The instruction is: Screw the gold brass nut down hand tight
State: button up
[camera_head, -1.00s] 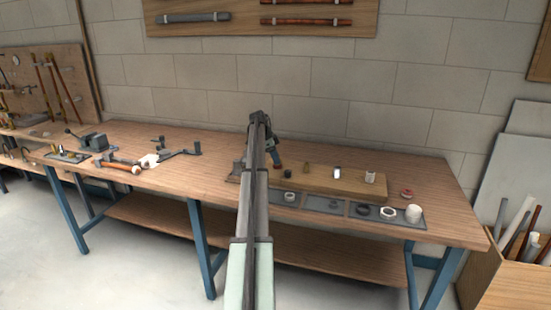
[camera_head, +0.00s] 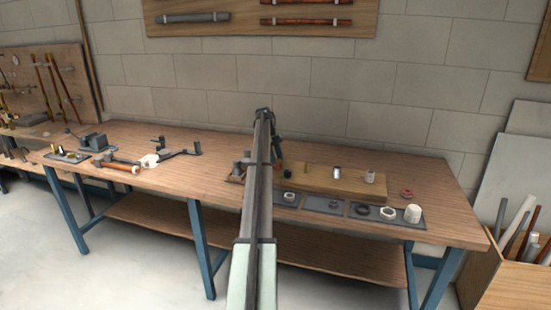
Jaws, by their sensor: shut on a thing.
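My gripper (camera_head: 279,160) points down at the left part of a wooden block (camera_head: 318,180) on the bench. My own arm runs up the middle of the view and covers the block's left end. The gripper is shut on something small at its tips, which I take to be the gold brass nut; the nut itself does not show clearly. A small dark upright piece (camera_head: 287,173) stands at or just below the fingertips. Whether the nut sits on a thread there cannot be told from this distance.
A metallic fitting (camera_head: 336,173) and a white fitting (camera_head: 370,176) stand on the block. In front lies a grey tray (camera_head: 346,209) of rings and caps. A red ring (camera_head: 406,193) lies to the right. A vise (camera_head: 93,143) and tools stand left.

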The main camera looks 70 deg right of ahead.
jog(key=o, duration=1.1)
jog(key=shift+o, duration=0.6)
jog(key=o, duration=0.5)
jog(key=shift+r, duration=2.5)
